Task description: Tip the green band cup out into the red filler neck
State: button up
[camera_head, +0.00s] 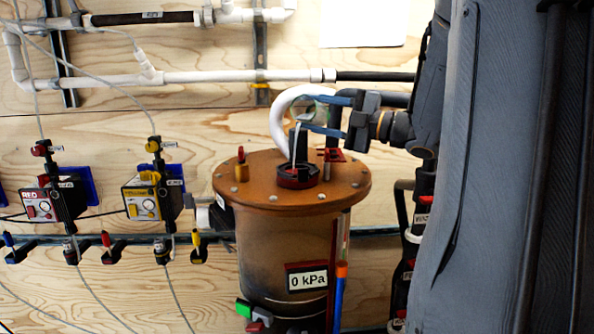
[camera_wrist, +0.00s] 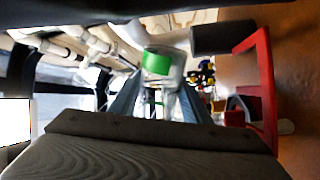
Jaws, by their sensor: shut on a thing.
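The red filler neck (camera_head: 297,182) stands on the orange-brown lid of the tank. My gripper (camera_head: 312,114) is just above it, its blue fingers reaching in from the right. In the wrist view my gripper (camera_wrist: 160,98) is shut on the green band cup (camera_wrist: 157,62), a clear cup with a bright green band. The cup looks tilted, but its mouth is not clear. In the head view the cup is small and mostly hidden by the fingers. A thin pale streak runs from beside the fingers down to the neck; it looks like a pouring stream.
The tank lid (camera_head: 235,188) also carries a brass fitting with a red top (camera_head: 241,165) and a red bracket (camera_head: 331,155) close beside the neck. A white curved pipe (camera_head: 279,115) stands behind my gripper. Valves and gauges line the wooden wall at left.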

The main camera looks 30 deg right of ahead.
aim_at(317, 116)
jog(key=shift+s+a+f+n+b, duration=0.35)
jog(key=shift+n+b, duration=0.55)
jog(key=shift+b, duration=0.6)
jog(key=shift+s+a+r+n+g+y+b, duration=0.2)
jog(key=shift+r+n+b, duration=0.25)
jog(key=shift+n+b, duration=0.65)
jog(key=shift+s+a+r+n+g+y+b, duration=0.15)
jog(key=shift+r+n+b, duration=0.25)
jog(key=shift+n+b, duration=0.65)
dwell(0.9)
jog(key=shift+a+f+n+b, duration=0.4)
jog(key=shift+n+b, duration=0.35)
jog(key=shift+b, duration=1.45)
jog(key=shift+s+a+r+n+y+b, duration=0.15)
jog(key=shift+s+r+n+y+b, duration=0.15)
jog(key=shift+n+b, duration=0.9)
jog(key=shift+s+a+f+g+b, duration=0.1)
jog(key=shift+a+f+g+b, duration=0.15)
jog(key=shift+b, duration=1.1)
